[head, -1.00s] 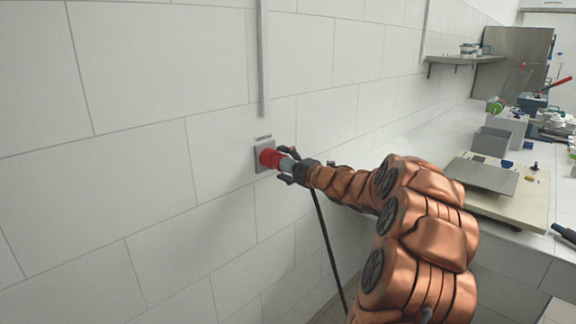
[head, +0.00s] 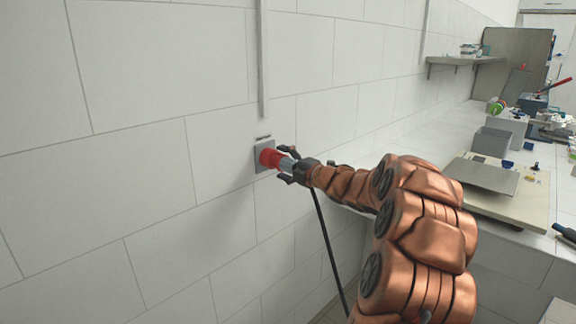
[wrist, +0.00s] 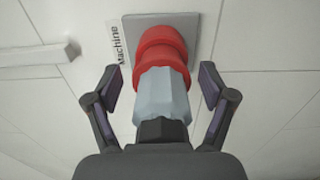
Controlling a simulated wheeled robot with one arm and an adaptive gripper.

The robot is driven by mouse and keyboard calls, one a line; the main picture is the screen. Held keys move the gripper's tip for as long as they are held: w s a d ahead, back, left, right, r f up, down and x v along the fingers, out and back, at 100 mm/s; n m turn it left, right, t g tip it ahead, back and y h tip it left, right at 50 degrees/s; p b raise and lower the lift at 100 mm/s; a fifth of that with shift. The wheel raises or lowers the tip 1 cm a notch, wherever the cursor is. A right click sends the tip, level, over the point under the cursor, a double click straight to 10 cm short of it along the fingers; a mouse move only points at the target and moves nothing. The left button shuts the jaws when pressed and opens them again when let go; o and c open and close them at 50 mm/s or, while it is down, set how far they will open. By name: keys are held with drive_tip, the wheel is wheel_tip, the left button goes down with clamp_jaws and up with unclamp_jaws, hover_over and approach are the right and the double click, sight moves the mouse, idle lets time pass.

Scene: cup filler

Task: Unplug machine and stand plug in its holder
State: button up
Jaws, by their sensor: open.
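The plug shows in the wrist view as a grey body (wrist: 162,98) with a black rear end, joined to a red part (wrist: 160,50) at a grey socket plate (wrist: 198,24) on the wall. A label reading "Machine" (wrist: 117,45) is beside the plate. In the head view the red part (head: 268,157) sits at the wall plate (head: 261,158). My gripper (wrist: 160,92) is open, one finger on each side of the plug, with gaps between the fingers and the plug. It also shows in the head view (head: 287,165). The plug holder cannot be made out.
A black cable (head: 325,235) hangs below my gripper. A vertical conduit (head: 263,60) runs down the wall above the socket. At right, a counter holds a flat-plated device (head: 483,178), a grey bin (head: 492,142) and several small items. A shelf (head: 462,60) is on the wall.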

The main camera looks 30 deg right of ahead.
drive_tip(key=shift+w+a, duration=0.1)
drive_tip(key=shift+a, duration=0.2)
drive_tip(key=shift+c, duration=0.4)
drive_tip(key=shift+f, duration=0.1)
clamp_jaws()
drive_tip(key=shift+f+b, duration=0.2)
drive_tip(key=shift+b, duration=0.2)
drive_tip(key=shift+s, duration=0.3)
drive_tip(key=shift+s+d+r+b, duration=0.15)
drive_tip(key=shift+s+d, duration=0.15)
drive_tip(key=shift+s, duration=0.25)
drive_tip(key=shift+s+d+b, duration=0.15)
drive_tip(key=shift+s+d, duration=0.1)
drive_tip(key=shift+s, duration=0.25)
drive_tip(key=shift+b+v, duration=0.4)
drive_tip(key=shift+v, duration=1.05)
drive_tip(key=shift+s, duration=0.1)
